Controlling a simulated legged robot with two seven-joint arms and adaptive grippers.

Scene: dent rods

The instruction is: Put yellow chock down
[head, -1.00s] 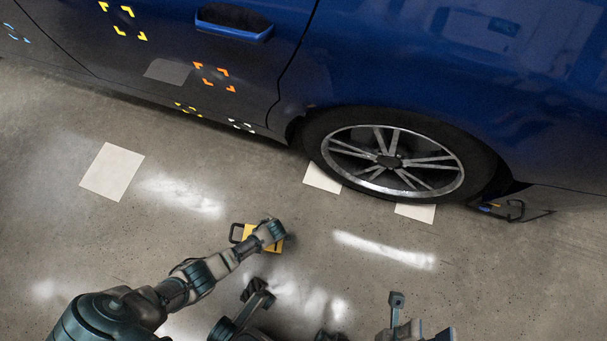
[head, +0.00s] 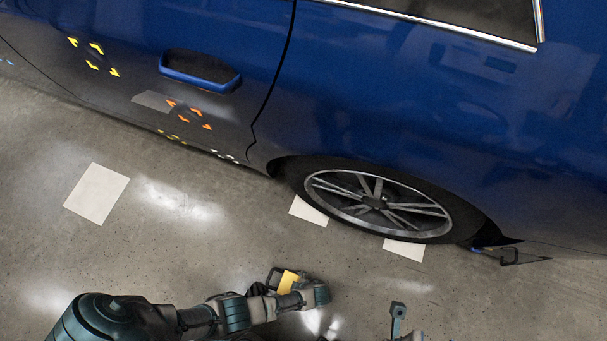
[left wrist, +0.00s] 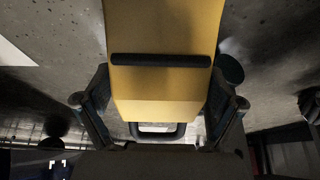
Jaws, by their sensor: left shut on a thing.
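The yellow chock (head: 287,282) shows in the head view at the lower middle, partly hidden by my left arm. My left gripper (head: 284,291) is shut on it. In the left wrist view, the yellow chock (left wrist: 165,45) fills the upper middle, with a black bar across it and a dark loop handle at its lower end. The fingers of my left gripper (left wrist: 160,103) lie along its two sides. The chock looks held above the concrete floor, but its exact height is unclear.
A blue car stands across the back, its wheel (head: 376,200) at right of middle. White floor squares (head: 309,211) and (head: 404,249) lie by the tyre; another (head: 96,193) lies left. A dark handled object (head: 510,256) is behind the wheel. Floor between arm and wheel is clear.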

